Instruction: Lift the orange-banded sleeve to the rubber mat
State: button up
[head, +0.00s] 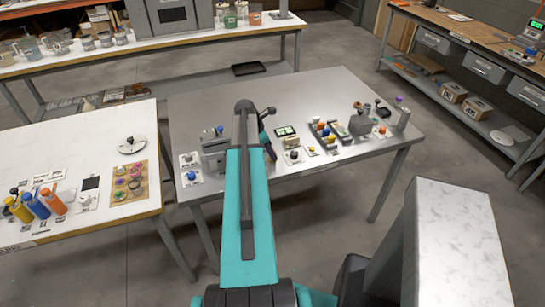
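An orange cylinder (55,202), which looks like the orange-banded sleeve, lies tilted on the white table at the left. My teal and dark arm reaches forward over the middle grey table. My gripper's fingers are hidden or cannot be made out near the arm's far end, well to the right of the cylinders.
A brown board with round colored pieces (117,187) and a white dish (132,145) share the left table. The middle grey table (330,90) holds several small devices along its front, with clear metal behind. A bench with jars (150,40) stands at the back, a wooden workbench (465,35) at the right.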

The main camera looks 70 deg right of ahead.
aim_at(271, 160)
jog(key=c, duration=0.6)
jog(key=shift+r, duration=0.15)
jog(key=shift+r+b, duration=0.85)
jog(key=shift+r, duration=0.55)
jog(key=shift+s+a+r, duration=0.15)
jog(key=shift+r, duration=0.05)
jog(key=s+a+b, duration=0.3)
jog(key=a, duration=0.1)
jog(key=s+a+r+b, duration=0.1)
jog(key=s+a+b, duration=0.2)
jog(key=a, duration=0.1)
jog(key=s+a+b, duration=0.3)
jog(key=a+b, duration=0.1)
jog(key=shift+s+a+r, duration=0.1)
jog(key=shift+s+r, duration=0.05)
jog(key=shift+a+r, duration=0.1)
